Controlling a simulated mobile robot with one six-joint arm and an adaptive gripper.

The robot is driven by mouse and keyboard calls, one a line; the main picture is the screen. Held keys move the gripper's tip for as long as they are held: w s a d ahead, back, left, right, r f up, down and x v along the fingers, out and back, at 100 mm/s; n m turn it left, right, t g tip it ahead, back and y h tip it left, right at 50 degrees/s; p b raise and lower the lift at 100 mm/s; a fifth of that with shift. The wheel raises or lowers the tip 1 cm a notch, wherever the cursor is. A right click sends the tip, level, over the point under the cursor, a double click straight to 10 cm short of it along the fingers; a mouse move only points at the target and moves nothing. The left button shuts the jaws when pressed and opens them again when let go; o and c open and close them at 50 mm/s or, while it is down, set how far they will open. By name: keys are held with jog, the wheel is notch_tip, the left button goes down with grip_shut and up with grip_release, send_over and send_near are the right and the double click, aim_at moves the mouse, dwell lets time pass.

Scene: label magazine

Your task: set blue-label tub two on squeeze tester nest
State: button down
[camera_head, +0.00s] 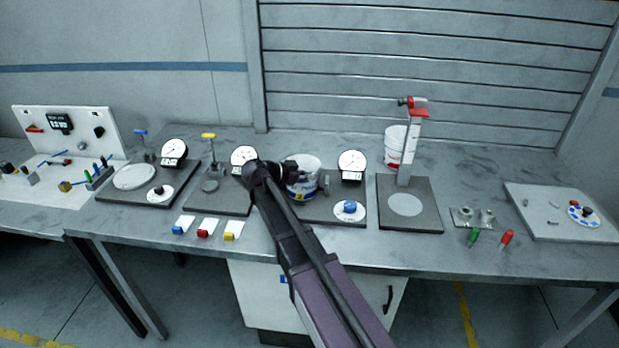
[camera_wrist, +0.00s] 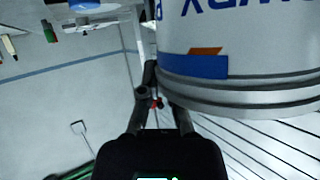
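A white tub with a blue label (camera_head: 302,187) is upright on or just above the third grey station from the left, beside a grey upright part (camera_head: 325,184). I cannot tell whether it rests there; its base is partly hidden by my arm. My gripper (camera_head: 289,170) is against or very close to the tub's left side. In the wrist view the tub (camera_wrist: 245,35) looms large and inverted at upper right. My gripper's dark fingers (camera_wrist: 157,101) point toward its edge; the right fingertip is hidden behind it, so any grip is unclear.
The third station has a dial gauge (camera_head: 352,163) and a blue knob (camera_head: 350,206). A red-topped stand (camera_head: 412,145) is to the right, with a red-marked white tub (camera_head: 394,150) behind it. Coloured blocks (camera_head: 204,234) lie at the front edge.

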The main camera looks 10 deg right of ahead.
jog(key=shift+f, duration=0.25)
jog(key=c, duration=0.8)
grip_release()
jog(key=shift+r, duration=0.1)
jog(key=shift+r, duration=0.15)
jog(key=shift+a+r, duration=0.15)
jog(key=shift+s+a+r+p, duration=0.15)
jog(key=shift+a+p, duration=0.2)
jog(key=p+v, duration=0.4)
jog(key=v, duration=0.6)
jog(key=shift+a, duration=0.35)
jog(key=shift+s+r, duration=0.1)
jog(key=shift+r, duration=0.05)
